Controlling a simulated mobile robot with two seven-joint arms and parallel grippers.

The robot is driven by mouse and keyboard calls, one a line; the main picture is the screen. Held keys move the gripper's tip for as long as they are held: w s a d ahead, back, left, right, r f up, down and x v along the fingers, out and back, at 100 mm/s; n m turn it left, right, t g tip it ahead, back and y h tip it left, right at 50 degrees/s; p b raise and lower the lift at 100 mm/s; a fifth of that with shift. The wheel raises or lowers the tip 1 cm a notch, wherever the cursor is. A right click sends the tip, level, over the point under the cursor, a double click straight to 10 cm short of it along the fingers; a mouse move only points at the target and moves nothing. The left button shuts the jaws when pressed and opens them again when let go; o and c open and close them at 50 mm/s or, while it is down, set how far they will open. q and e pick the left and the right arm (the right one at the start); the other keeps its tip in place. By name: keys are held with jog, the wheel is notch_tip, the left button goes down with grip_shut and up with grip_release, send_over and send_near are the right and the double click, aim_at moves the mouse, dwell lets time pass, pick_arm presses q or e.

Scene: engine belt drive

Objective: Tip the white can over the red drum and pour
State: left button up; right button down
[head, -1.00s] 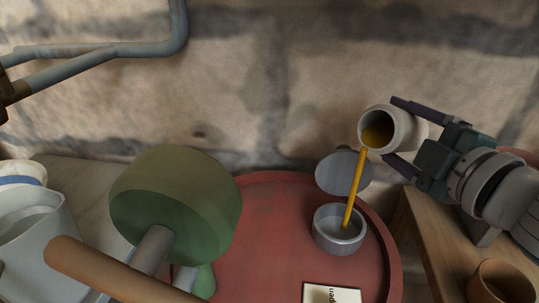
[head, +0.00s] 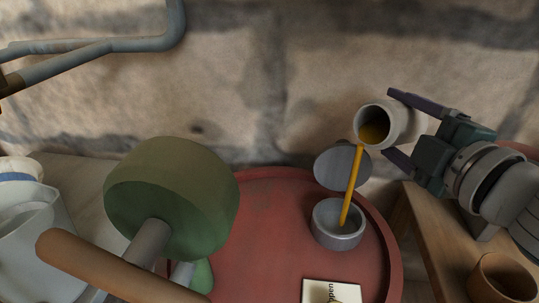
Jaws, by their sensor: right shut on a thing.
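The white can (head: 398,126) is tipped to the left, its mouth facing left and down, with amber liquid inside. My right gripper (head: 396,127) is shut on the can and holds it above the right side of the red drum (head: 262,239). A thin amber stream (head: 352,186) falls from the can's lip into a round grey filler opening (head: 338,239) on the drum top. The opening's grey round lid (head: 343,165) stands raised behind it. The level inside the opening is hard to tell. My left gripper is not in view.
A green round part (head: 172,194) on a grey shaft and a brown bar (head: 110,262) fill the lower left. A label (head: 331,291) lies on the drum top. A wooden bench (head: 440,243) with a brown cup (head: 502,278) stands right; a pale jug (head: 38,232) stands left.

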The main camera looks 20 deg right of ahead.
aim_at(391, 123)
jog(key=shift+s+a+r+n+b, duration=0.1)
jog(key=shift+a+r+n+b, duration=0.2)
jog(key=shift+a+r+n, duration=0.1)
dwell(0.6)
jog(key=shift+f+n+t+b, duration=0.25)
jog(key=shift+n+t+b, duration=0.15)
jog(key=shift+b, duration=0.4)
jog(key=shift+a+f+n+b, duration=0.1)
jog(key=shift+n+b, duration=0.3)
jog(key=shift+b, duration=0.2)
dwell(0.4)
jog(key=shift+a+r+n+t+b, duration=0.15)
jog(key=shift+r+n+t+b, duration=0.15)
jog(key=shift+n+t+b, duration=0.15)
dwell(0.4)
jog(key=shift+s+a+r+n+t+h+b, duration=0.1)
jog(key=shift+a+r+n+t+h+b, duration=0.3)
jog(key=shift+n, duration=0.35)
dwell(0.5)
